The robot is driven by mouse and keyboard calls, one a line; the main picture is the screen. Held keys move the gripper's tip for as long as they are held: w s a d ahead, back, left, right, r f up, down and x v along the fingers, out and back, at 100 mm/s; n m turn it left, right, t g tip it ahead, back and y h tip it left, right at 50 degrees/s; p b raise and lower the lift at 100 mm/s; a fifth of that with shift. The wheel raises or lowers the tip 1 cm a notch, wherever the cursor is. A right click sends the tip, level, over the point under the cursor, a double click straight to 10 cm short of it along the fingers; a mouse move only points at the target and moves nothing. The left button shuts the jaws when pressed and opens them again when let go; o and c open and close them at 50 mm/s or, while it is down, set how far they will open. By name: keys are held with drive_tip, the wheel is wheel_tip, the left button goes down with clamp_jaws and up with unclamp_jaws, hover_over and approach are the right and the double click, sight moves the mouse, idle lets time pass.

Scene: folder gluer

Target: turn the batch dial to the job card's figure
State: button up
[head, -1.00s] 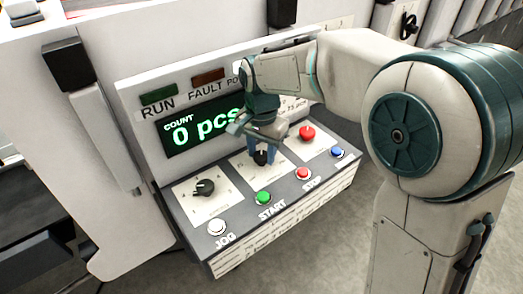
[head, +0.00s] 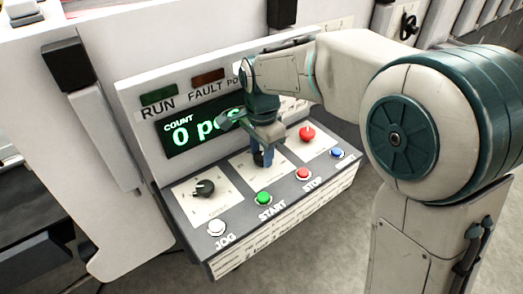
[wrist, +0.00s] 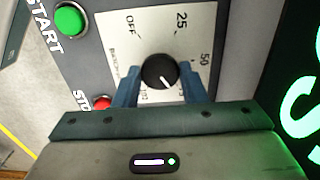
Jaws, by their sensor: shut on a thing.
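The batch dial is a black round knob (wrist: 160,72) on a white plate (wrist: 125,50) marked OFF, 25 and 50; further marks are partly hidden by my fingers. A short white line on the knob points down and slightly right in the wrist view, past the 50. My gripper (wrist: 166,84) is shut on the knob, one blue finger on each side. In the head view my gripper (head: 262,158) comes down onto the middle plate of the panel and hides most of the knob. The job card behind my arm is mostly covered, and I cannot read its figure now.
The green START button (head: 263,198), red STOP button (head: 303,173) and blue button (head: 337,153) line the panel's front. A red mushroom button (head: 307,134) stands to the right, another black knob (head: 204,188) to the left.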

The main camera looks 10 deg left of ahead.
sight(262, 156)
drive_tip(key=shift+r, duration=0.1)
drive_tip(key=o, duration=1)
wheel_tip(262, 156, up, 14)
drive_tip(key=s+d+f+n+t, duration=0.1)
drive_tip(key=s+d+f+n, duration=0.1)
drive_tip(key=d, duration=0.6)
drive_tip(key=s+d+f+n, duration=0.2)
drive_tip(key=d, duration=0.5)
drive_tip(key=s+d+f+n+t, duration=0.2)
drive_tip(key=s+d+f+n, duration=0.2)
drive_tip(key=s+d+f, duration=0.4)
drive_tip(key=s+d, duration=0.2)
drive_tip(key=d, duration=0.1)
drive_tip(key=shift+d+f, duration=0.35)
drive_tip(key=shift+d, duration=0.05)
